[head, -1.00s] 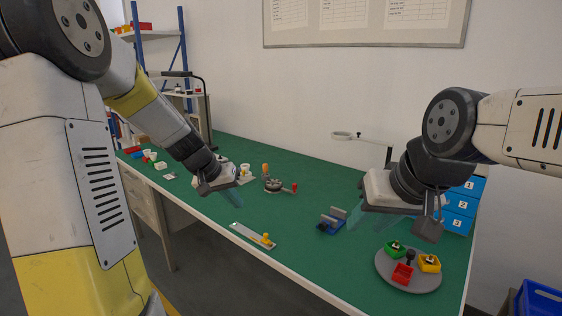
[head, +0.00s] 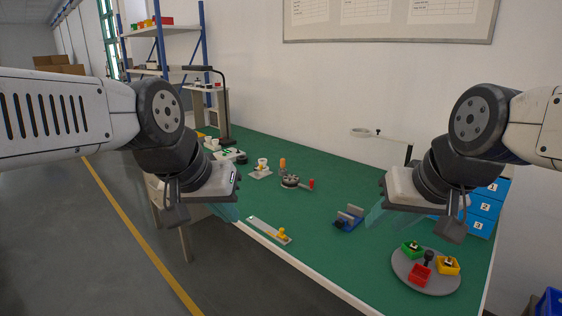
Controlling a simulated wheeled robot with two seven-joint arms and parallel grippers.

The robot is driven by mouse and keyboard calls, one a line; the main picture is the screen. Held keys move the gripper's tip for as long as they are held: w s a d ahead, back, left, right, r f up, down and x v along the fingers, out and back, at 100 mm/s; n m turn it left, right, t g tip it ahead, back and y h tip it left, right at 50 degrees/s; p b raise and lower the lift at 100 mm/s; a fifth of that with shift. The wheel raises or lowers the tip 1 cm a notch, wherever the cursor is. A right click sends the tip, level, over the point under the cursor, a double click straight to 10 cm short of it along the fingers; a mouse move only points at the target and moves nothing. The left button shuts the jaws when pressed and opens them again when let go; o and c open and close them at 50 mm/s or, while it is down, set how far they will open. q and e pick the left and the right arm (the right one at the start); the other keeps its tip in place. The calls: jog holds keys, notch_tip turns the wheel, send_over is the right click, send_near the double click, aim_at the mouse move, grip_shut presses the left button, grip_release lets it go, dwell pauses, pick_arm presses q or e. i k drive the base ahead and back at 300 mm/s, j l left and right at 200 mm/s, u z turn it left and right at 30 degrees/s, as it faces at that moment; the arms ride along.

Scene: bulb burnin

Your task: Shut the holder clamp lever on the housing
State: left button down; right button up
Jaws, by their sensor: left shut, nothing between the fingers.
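A dark round device (head: 290,181) stands mid-table with an orange upright handle (head: 282,163) and a side arm tipped with a red knob (head: 311,184). It looks like the housing with its lever, but I cannot tell for sure, nor whether the lever is open. My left gripper (head: 228,212) is shut and empty, near the table's front edge, left of the device and apart from it. My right gripper (head: 376,217) hangs over the right part of the table, touching nothing that I can see; its finger gap is unclear.
A metal strip with a yellow knob (head: 270,230) lies at the front edge. A blue vise-like block (head: 347,219) is left of my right gripper. A round grey tray (head: 426,283) holds small coloured bins. Blue numbered drawers (head: 482,209) stand at right.

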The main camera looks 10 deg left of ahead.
aim_at(261, 166)
jog(key=i+j+z, duration=0.1)
jog(key=i+j, duration=0.25)
jog(key=i, duration=0.2)
jog(key=i+j, duration=0.4)
jog(key=i+z, duration=0.05)
jog(key=i, duration=0.1)
